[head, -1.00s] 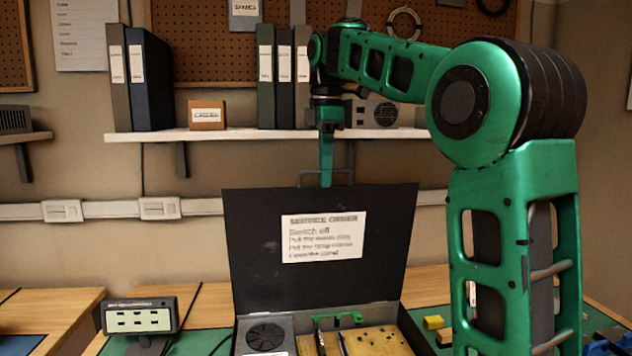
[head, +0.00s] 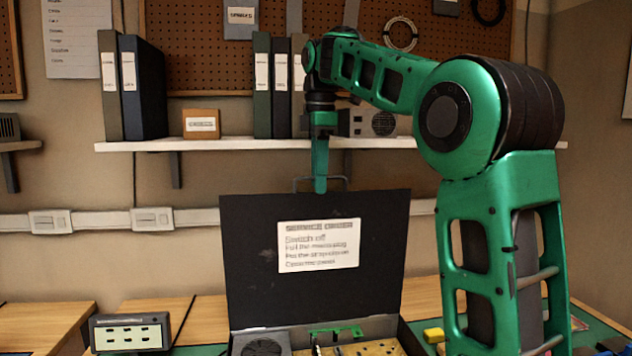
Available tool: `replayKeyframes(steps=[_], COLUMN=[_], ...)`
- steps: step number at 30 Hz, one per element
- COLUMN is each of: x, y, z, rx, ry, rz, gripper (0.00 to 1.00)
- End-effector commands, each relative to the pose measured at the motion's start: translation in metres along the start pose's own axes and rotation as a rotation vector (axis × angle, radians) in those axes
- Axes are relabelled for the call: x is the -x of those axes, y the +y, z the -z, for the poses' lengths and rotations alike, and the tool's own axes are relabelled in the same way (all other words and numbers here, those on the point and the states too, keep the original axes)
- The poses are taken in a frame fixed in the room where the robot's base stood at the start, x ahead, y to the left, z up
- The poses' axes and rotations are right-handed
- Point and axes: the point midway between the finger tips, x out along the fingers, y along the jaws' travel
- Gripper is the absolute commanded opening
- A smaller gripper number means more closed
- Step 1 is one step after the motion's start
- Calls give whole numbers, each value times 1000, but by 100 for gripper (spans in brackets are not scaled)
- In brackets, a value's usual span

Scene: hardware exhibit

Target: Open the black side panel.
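The black panel (head: 250,240) stands upright, raised like a lid at the back of an open case (head: 300,329) on the bench. A white label headed "Service order" (head: 318,245) is on its face. A thin dark handle (head: 338,180) sticks up from its top edge. My gripper (head: 320,186) points down at the panel's top edge, at the left part of the handle. From this side its fingers show as one green shape, so I cannot tell whether they grip the handle.
Inside the case are a fan grille (head: 262,346), a green bracket (head: 336,331) and a yellowish board. A small display (head: 130,333) stands left of the case. A shelf with binders (head: 143,85) runs behind my arm.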

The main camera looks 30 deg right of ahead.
Motion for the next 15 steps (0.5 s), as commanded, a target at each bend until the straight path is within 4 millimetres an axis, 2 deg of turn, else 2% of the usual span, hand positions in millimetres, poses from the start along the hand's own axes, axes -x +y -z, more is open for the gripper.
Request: replayKeyframes(steps=[8, 15], x=[5, 36], y=[0, 2], z=[-1, 0], rx=[-3, -2], ry=[-1, 0], rz=[2, 0], gripper=[26, 26])
